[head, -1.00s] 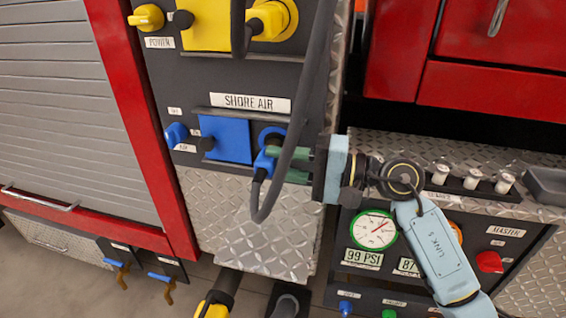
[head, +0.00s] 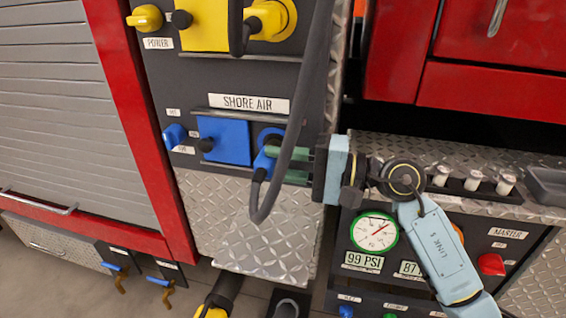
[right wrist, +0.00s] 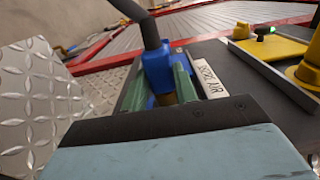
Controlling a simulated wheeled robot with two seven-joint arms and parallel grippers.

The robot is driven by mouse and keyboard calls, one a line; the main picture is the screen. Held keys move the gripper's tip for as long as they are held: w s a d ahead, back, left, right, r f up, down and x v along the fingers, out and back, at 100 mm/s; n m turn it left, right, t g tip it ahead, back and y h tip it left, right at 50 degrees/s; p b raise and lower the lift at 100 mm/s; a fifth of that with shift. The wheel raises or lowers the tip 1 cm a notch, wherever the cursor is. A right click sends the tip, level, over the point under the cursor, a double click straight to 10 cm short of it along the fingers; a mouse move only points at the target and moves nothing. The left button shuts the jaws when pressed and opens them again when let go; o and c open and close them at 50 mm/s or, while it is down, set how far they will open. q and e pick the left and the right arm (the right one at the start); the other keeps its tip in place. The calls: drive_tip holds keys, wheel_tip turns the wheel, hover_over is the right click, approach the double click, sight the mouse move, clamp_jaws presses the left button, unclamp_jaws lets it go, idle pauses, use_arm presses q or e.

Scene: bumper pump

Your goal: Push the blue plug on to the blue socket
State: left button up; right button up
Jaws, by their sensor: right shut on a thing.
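The blue plug (head: 262,163) with its dark hose is at the blue socket (head: 271,137), below the SHORE AIR label. My right gripper (head: 286,164) comes in from the right, its green fingers shut on the plug. The right wrist view shows the blue plug (right wrist: 158,68) between the two green fingers (right wrist: 160,88), with the hose rising from it. The plug overlaps the socket's front in the head view; I cannot tell how deep it sits. My left gripper is not in view.
A blue cover (head: 224,141) and a blue knob (head: 174,135) are left of the socket. A yellow plug (head: 268,20) with a cable is above. The dark hose (head: 310,95) loops close by my gripper. A gauge panel (head: 376,232) stands below my right arm.

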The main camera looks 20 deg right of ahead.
drive_tip(key=shift+w+d+f+b, duration=0.1)
drive_tip(key=shift+w+d+b, duration=0.1)
drive_tip(key=shift+b, duration=0.1)
drive_tip(key=shift+w+a, duration=0.15)
drive_tip(key=shift+w, duration=0.05)
drive_tip(key=o, duration=1)
